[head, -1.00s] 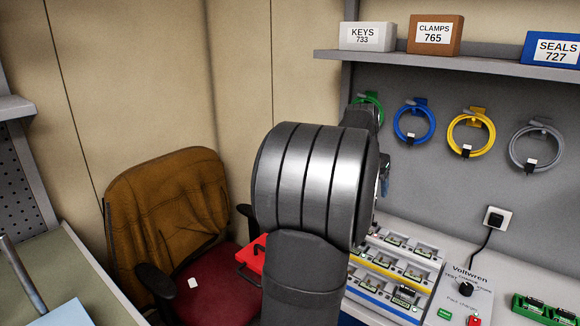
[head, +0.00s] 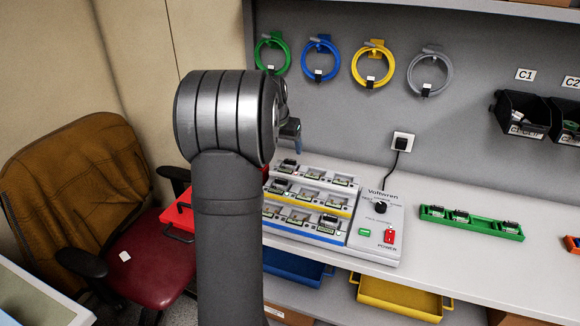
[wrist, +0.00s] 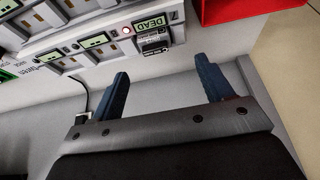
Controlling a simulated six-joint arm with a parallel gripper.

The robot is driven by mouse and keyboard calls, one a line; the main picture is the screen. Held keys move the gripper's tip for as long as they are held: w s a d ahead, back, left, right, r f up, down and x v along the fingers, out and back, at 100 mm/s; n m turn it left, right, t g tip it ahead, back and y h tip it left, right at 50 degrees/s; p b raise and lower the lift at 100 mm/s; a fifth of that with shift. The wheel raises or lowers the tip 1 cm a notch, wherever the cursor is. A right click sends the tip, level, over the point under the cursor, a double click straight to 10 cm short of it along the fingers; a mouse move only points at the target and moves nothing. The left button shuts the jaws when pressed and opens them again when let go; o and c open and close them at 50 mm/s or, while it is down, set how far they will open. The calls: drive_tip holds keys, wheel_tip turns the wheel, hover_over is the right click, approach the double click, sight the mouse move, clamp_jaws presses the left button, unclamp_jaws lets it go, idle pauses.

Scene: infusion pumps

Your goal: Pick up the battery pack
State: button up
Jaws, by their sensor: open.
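The grey charger (head: 352,200), marked Voltwren, stands on the bench with stepped rows of bays. Dark battery packs sit in some bays, including one at the back left (head: 288,163) and one at the front right (head: 328,220). In the wrist view, a dark pack (wrist: 153,43) sits in a bay beside a DEAD label and a lit red lamp. My gripper (wrist: 162,66) is open and empty, its two blue fingers apart and short of that pack. In the head view my gripper (head: 295,140) is above the charger's back left, partly hidden by my arm.
A green tray (head: 472,222) with several dark packs lies right on the bench. A red box (head: 178,215) is left of the charger; blue (head: 290,266) and yellow (head: 400,298) trays are below. A power cable (head: 392,165) runs to the wall. Bare bench lies between charger and green tray.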

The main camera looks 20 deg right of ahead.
sight(290, 160)
drive_tip(key=shift+s+d+x, duration=0.15)
drive_tip(key=shift+x, duration=1.6)
drive_tip(key=shift+s+d+x, duration=0.1)
drive_tip(key=shift+d+x, duration=0.05)
drive_tip(key=shift+x, duration=1.65)
drive_tip(key=shift+r, duration=0.1)
drive_tip(key=c, duration=1.1)
